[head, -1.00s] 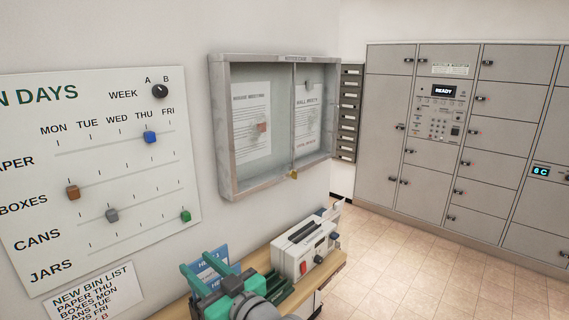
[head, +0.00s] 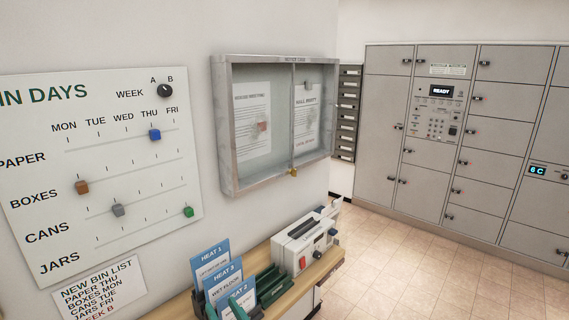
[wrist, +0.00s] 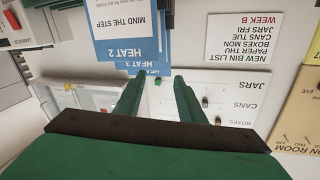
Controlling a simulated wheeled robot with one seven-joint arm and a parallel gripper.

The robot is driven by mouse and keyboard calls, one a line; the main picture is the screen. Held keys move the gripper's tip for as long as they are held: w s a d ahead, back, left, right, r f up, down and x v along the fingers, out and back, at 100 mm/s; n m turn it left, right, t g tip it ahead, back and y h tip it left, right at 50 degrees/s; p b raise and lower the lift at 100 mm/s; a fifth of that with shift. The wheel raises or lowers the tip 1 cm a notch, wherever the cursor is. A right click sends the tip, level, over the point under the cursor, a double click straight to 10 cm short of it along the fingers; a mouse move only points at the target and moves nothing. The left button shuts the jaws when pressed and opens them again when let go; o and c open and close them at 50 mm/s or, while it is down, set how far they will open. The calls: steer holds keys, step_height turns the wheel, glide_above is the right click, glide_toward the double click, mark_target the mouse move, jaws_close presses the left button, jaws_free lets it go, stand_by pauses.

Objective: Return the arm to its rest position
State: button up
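My gripper shows in the wrist view (wrist: 155,88). Its two green fingers stand apart with nothing between them, so it is open and empty. The blue HEAT cards (wrist: 125,30) show beyond the fingertips in that view, upside down. I cannot clearly make out my gripper in the head view. The bin-days board (head: 100,170) hangs on the left wall, with a blue slider (head: 155,135) under THU, a brown one (head: 82,187) under MON, a grey one (head: 118,210) near TUE and a green one (head: 188,211) near FRI.
A wooden shelf (head: 330,262) along the wall holds the HEAT cards (head: 210,262) and a white machine (head: 303,240). A glazed notice case (head: 225,125) hangs above. Grey lockers (head: 385,120) line the back. The tiled floor (head: 420,265) at right is clear.

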steer(key=s+d+f+m+h, duration=0.3)
steer(key=s+d+f+h, duration=0.15)
steer(key=s+f, duration=0.5)
steer(key=s+d+f+m+h, duration=0.3)
steer(key=s+d+f, duration=0.2)
steer(key=s+f, duration=0.4)
steer(key=s+d+h, duration=0.1)
steer(key=s+d, duration=0.1)
steer(key=s, duration=0.8)
steer(key=s+d+n+h, duration=0.1)
steer(key=s+d, duration=0.1)
steer(key=s, duration=0.8)
steer(key=shift+s+d+f+n, duration=0.25)
steer(key=shift+s+f+n, duration=0.1)
steer(key=shift+f, duration=0.1)
steer(key=shift+c, duration=0.6)
stand_by(1.2)
